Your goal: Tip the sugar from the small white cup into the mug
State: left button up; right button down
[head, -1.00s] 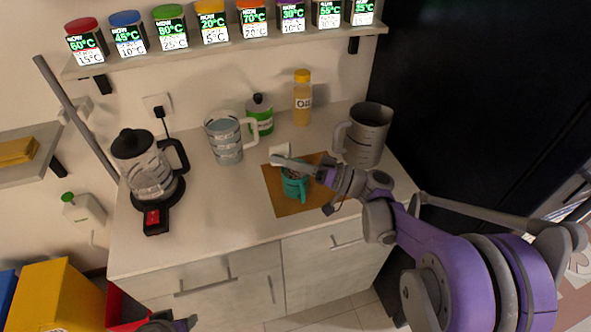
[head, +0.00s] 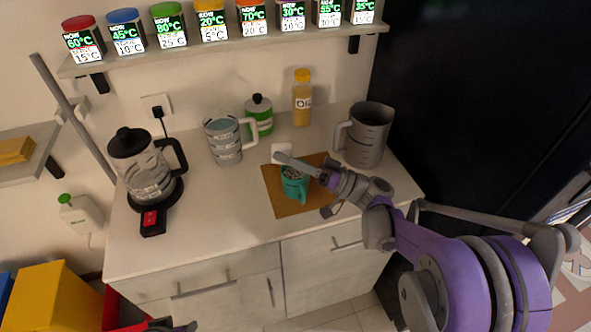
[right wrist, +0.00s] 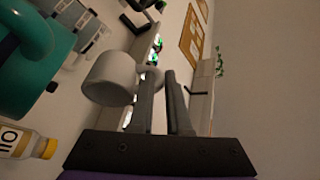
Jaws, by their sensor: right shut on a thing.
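The teal mug (head: 296,190) stands on a brown mat (head: 275,200) on the counter, with pale grainy contents showing inside its mouth. It also shows at the left of the right wrist view (right wrist: 28,62). My right gripper (head: 284,159) is above the mug's back edge. It is shut on the handle side of the small white cup (head: 281,151), partly hidden behind the fingers. In the right wrist view, the cup (right wrist: 110,78) is beside the fingers (right wrist: 160,95); its inside is hidden. A dark part of my left gripper (head: 172,325) shows at the bottom edge.
A glass kettle (head: 148,178), a measuring jug (head: 224,142), a green bottle (head: 260,115) and an oil bottle (head: 302,100) stand left of and behind the mat. A large grey pitcher (head: 368,138) stands close to its right. A shelf (head: 225,52) with several labelled jars hangs above.

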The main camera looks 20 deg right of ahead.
jog(key=shift+s+d+m+t+y+b, duration=0.1)
jog(key=shift+d+m+t+y+b, duration=0.15)
jog(key=shift+d+t+y+b, duration=0.45)
jog(key=shift+s+d+m+t+y+b, duration=0.1)
jog(key=shift+m+t+y+b, duration=0.25)
jog(key=shift+b, duration=0.65)
dwell(0.6)
jog(key=shift+r+y, duration=0.25)
jog(key=shift+r, duration=0.15)
jog(key=shift+s+d+r+m+t+y, duration=0.1)
jog(key=shift+r+m+t+y, duration=0.1)
jog(key=shift+r, duration=0.2)
jog(key=shift+w+d+r+m+t+y, duration=0.1)
jog(key=shift+d+r+t, duration=0.05)
jog(key=shift+r+t, duration=0.15)
jog(key=shift+s+d+r+m+t+y, duration=0.1)
jog(key=shift+r+t, duration=0.05)
jog(key=shift+r, duration=0.3)
jog(key=shift+d+r+t, duration=0.1)
jog(key=shift+t, duration=0.2)
